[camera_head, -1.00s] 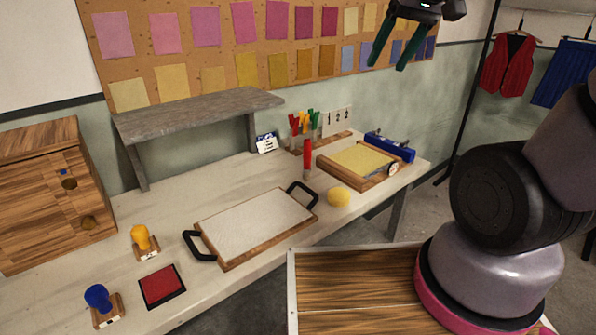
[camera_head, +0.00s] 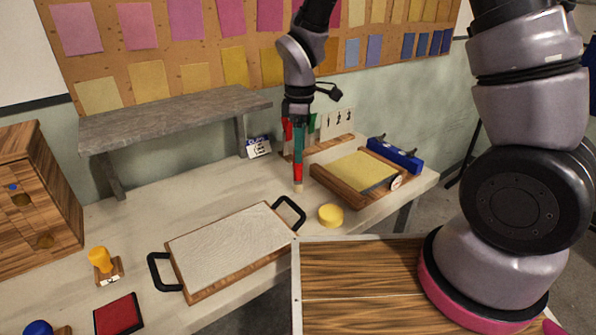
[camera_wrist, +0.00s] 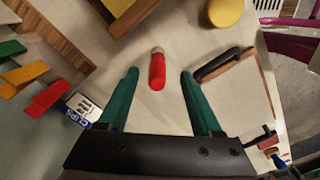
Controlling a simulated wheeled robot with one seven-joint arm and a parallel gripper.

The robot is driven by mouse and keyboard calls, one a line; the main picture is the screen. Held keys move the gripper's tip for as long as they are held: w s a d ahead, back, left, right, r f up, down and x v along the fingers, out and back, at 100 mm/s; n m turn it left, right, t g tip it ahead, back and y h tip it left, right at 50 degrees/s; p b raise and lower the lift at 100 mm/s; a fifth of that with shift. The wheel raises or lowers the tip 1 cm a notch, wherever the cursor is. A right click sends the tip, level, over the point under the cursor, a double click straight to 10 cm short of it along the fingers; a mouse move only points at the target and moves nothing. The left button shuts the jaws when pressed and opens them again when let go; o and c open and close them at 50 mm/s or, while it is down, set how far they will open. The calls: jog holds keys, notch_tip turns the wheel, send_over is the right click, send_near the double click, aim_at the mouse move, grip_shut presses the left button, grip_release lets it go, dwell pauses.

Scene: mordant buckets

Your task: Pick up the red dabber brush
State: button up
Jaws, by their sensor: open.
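The red dabber brush (camera_head: 298,178) stands on the table between the white board and the wooden frame with the yellow sheet. It also shows in the wrist view as a red cylinder with a pale tip (camera_wrist: 157,72). My gripper (camera_head: 298,142) points down just above it, and its green fingers partly hide the brush in the head view. In the wrist view my gripper (camera_wrist: 158,78) is open, with one finger on each side of the brush and clear space between.
A board with black handles (camera_head: 235,245) lies at front left of the brush. A yellow round piece (camera_head: 330,215) and the wooden frame (camera_head: 345,193) stand to the right. A clips box (camera_head: 258,147) and colored clips (camera_wrist: 22,75) are close behind.

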aim_at(298, 171)
jog(key=f, duration=0.7)
jog(key=shift+w+a+f, duration=0.25)
jog(key=shift+f, duration=0.1)
jog(key=shift+c, duration=0.3)
grip_shut()
